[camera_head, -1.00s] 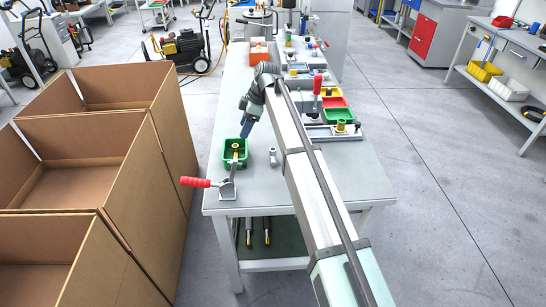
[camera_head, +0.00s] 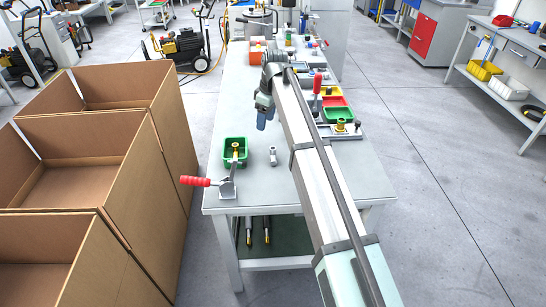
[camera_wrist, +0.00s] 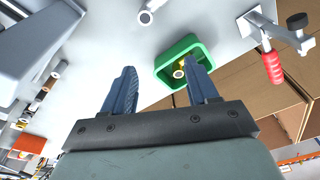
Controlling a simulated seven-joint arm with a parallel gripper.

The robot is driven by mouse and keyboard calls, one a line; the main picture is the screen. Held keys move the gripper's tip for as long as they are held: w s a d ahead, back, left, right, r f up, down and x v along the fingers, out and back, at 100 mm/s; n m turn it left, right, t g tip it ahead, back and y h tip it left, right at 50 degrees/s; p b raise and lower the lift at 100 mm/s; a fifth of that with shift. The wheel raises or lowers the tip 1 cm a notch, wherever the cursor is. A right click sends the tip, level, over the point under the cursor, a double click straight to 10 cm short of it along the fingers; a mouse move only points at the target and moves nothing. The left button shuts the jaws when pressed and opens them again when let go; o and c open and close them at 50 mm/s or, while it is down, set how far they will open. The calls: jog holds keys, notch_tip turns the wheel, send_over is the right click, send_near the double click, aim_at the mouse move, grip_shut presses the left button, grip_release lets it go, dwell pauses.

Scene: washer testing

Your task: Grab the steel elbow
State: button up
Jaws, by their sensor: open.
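The steel elbow (camera_head: 272,156) is a small grey fitting standing on the workbench, just right of the green bin (camera_head: 235,152).
The green bin holds a brass fitting (camera_wrist: 179,70). A red-handled clamp (camera_head: 200,182) stands at the bench's near left. Open cardboard boxes (camera_head: 150,140) stand left of the bench. Fixtures and coloured bins (camera_head: 330,101) line its right side. The bench around the elbow is clear.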

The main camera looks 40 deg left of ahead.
aim_at(273, 150)
jog(key=d+f+m, duration=0.1)
jog(key=f+m, duration=0.2)
jog(key=m, duration=0.1)
jog(key=f+m+h, duration=0.1)
jog(key=f+m, duration=0.2)
jog(key=m, duration=0.1)
jog(key=w+d+f+m, duration=0.1)
jog(key=f+m, duration=0.1)
jog(key=m, duration=0.2)
jog(key=shift+w+d+f+t, duration=0.1)
jog(key=shift+d+f+t, duration=0.2)
jog(key=shift+f+t, duration=0.1)
jog(key=shift+a+f, duration=0.2)
jog(key=shift+f, duration=2.45)
jog(key=shift+c, duration=0.3)
grip_shut()
